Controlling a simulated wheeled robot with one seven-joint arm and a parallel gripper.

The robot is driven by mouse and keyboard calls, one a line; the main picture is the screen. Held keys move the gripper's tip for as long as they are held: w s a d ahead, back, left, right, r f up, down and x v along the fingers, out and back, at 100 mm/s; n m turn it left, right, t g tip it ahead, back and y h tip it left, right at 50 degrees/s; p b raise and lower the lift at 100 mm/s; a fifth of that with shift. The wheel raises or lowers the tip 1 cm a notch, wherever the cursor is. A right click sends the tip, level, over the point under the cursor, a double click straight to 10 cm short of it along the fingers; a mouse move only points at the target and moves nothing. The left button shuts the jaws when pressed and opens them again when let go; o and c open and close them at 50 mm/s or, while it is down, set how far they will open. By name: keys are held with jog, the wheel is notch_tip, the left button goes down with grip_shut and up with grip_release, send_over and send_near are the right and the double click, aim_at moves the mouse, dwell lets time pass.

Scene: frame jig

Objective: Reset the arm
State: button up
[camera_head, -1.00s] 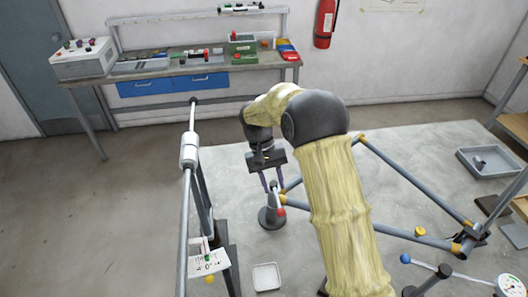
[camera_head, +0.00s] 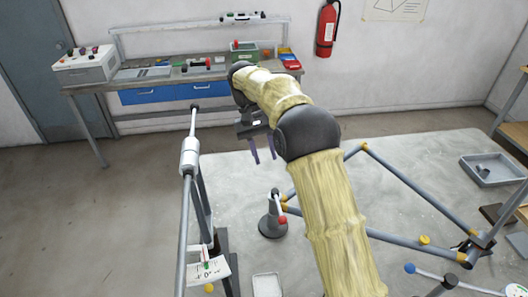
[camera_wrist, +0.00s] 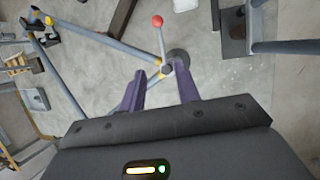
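My gripper (camera_head: 262,150) hangs below my raised, bent arm in the head view, above the grey floor plate. Its two purple fingers point down and stand apart, with nothing visible between them. In the wrist view my gripper (camera_wrist: 160,90) also shows its fingers spread and empty. Below it stands a clamp post (camera_head: 272,215) with a dark round base and a red-knobbed lever; it also shows in the wrist view (camera_wrist: 178,60), beyond the fingertips and apart from them.
A grey tube frame (camera_head: 415,185) with yellow joints lies to the right. A long rail (camera_head: 186,210) on a stand is at left. A workbench (camera_head: 190,78) stands by the back wall. A grey tray (camera_head: 490,172) is at far right. A small white tray (camera_head: 267,286) is in front.

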dwell(0.3)
jog(key=s+d+f+m+t+y, duration=0.1)
jog(key=s+d+f+t, duration=0.2)
jog(key=s+d, duration=0.7)
jog(key=s+d+f+m+t+y, duration=0.1)
jog(key=s+d+f+t+y, duration=0.1)
jog(key=s+d, duration=0.9)
notch_tip(320, 180, down, 2)
jog(key=shift+f+m+t, duration=0.1)
jog(key=shift+m+t, duration=0.3)
jog(key=shift+t, duration=0.3)
jog(key=shift+a, duration=0.1)
